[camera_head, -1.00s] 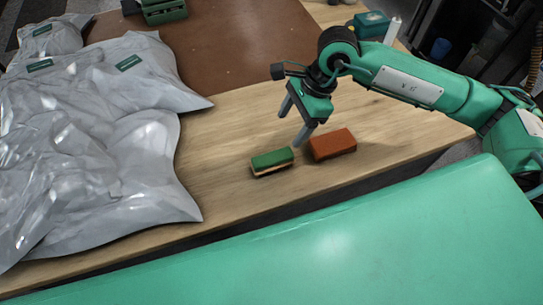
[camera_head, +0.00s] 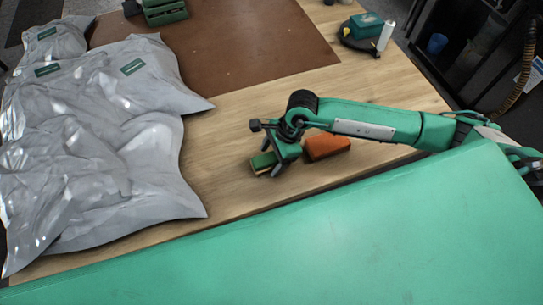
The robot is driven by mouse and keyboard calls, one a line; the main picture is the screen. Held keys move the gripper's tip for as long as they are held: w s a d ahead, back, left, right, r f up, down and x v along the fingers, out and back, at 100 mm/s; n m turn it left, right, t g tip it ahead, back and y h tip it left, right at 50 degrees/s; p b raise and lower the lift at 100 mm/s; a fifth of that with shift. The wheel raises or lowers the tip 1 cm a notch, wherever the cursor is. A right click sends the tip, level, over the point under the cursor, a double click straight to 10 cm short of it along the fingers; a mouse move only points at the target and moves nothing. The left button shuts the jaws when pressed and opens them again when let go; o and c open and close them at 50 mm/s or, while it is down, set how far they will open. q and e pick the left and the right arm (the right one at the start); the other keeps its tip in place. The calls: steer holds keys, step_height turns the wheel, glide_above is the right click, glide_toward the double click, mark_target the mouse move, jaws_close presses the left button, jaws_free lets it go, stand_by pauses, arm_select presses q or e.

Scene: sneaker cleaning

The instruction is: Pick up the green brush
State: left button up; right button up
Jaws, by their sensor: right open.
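The green brush (camera_head: 261,163), a small block with a green top and a pale lower part, lies on the wooden table in the head view. My right gripper (camera_head: 275,167) is lowered right over it and hides its right part. The jaws are open, with the fingertips down at the brush's level. I cannot tell whether the fingers touch it. My left gripper is not in view.
An orange-brown block (camera_head: 328,147) lies close to the right of my right gripper. Crumpled grey plastic bags (camera_head: 100,165) cover the table's left side. A brown mat (camera_head: 240,45) lies behind. A green-and-black device (camera_head: 362,32) stands at the back right.

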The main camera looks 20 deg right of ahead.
steer(key=shift+f, duration=0.2)
steer(key=shift+f+b, duration=0.25)
steer(key=shift+b, duration=0.35)
stand_by(0.4)
steer(key=c, duration=1.1)
